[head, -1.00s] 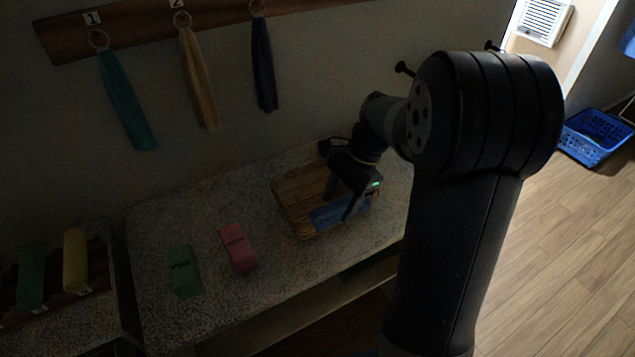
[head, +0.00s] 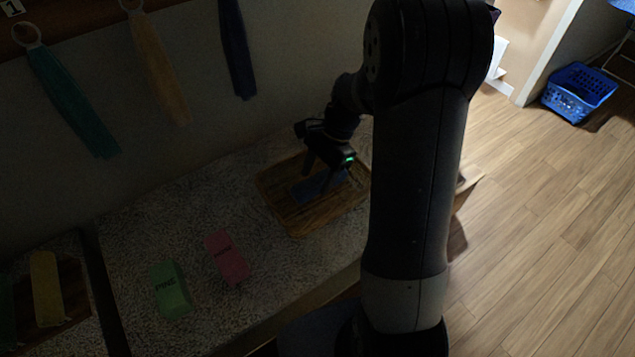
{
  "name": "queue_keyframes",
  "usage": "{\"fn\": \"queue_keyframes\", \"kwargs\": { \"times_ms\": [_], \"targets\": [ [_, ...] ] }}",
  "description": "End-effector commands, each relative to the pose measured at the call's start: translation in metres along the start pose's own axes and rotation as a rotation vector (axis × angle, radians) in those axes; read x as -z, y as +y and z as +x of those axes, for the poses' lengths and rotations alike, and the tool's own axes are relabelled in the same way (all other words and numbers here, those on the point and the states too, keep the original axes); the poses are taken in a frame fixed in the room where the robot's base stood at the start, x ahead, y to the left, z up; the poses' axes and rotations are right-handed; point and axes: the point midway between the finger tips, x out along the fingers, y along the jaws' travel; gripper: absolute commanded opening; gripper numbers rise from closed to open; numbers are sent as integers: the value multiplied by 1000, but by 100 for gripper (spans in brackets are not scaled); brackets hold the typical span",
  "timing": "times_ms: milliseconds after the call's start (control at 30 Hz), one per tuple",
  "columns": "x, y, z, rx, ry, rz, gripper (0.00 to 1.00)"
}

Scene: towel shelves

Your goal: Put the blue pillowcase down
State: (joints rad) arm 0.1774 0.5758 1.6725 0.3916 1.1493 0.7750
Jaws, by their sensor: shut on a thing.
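The blue pillowcase (head: 309,188) is a flat folded piece at the wooden tray (head: 297,224), on the counter right of centre. My gripper (head: 317,182) points down over the tray with its fingers at the pillowcase, shut on it. Part of the pillowcase is hidden behind the fingers. I cannot tell whether it touches the tray floor or hangs just above it.
A pink folded cloth (head: 227,257) and a green one (head: 171,290) lie on the counter left of the tray. Towels hang on the wall, such as the teal one (head: 72,100). A blue basket (head: 578,92) stands on the floor.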

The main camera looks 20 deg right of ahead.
Motion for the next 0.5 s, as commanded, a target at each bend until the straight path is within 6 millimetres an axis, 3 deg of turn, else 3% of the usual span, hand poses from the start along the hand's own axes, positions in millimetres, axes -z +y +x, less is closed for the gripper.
{"fn": "queue_keyframes", "kwargs": {
  "times_ms": [300, 500],
  "targets": [
    [14, 1, 33, -2, -1, 1, 25],
    [15, 1, 33, -1, 0, 1, 25]
  ]
}}
